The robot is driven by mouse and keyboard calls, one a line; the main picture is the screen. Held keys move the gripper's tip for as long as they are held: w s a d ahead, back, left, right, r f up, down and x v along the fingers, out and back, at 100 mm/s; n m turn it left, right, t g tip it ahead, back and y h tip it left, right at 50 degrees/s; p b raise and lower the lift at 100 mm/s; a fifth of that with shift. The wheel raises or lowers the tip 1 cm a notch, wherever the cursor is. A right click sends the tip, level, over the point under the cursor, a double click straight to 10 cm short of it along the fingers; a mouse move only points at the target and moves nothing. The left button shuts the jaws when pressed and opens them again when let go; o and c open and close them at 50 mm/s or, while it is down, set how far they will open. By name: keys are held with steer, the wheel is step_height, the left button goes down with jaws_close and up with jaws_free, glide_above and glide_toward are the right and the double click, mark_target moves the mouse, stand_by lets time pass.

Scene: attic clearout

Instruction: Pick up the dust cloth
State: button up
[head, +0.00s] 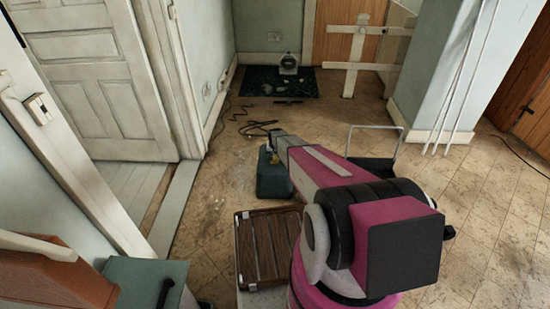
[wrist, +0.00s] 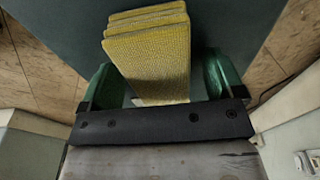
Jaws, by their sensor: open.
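The dust cloth (wrist: 150,55) is yellow, woven-looking and folded in several layers. In the wrist view it lies between the two green fingers of my gripper (wrist: 158,78), with a visible space on each side. My gripper is open around it; whether it touches the cloth underneath is hidden. The cloth lies over a dark teal surface (wrist: 65,22), seemingly the top of the teal box (head: 272,182) on the floor in the head view. There my arm hides most of the cloth and gripper.
A brown slatted case (head: 255,250) lies on the floor in front of the box. Dark cables (head: 255,128) lie behind it. A metal-framed cart or tray (head: 375,160) stands to the right. A dark mat (head: 265,80) lies at the back.

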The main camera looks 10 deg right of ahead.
steer(key=c, duration=1.1)
steer(key=shift+r, duration=0.15)
steer(key=shift+r, duration=0.5)
steer(key=r, duration=0.3)
steer(key=shift+s+a+r, duration=0.3)
steer(key=shift+s+a, duration=0.1)
steer(key=s+a+r, duration=0.5)
steer(key=a+r, duration=0.1)
steer(key=a, duration=0.3)
steer(key=shift+s, duration=0.15)
steer(key=shift+a+r, duration=0.1)
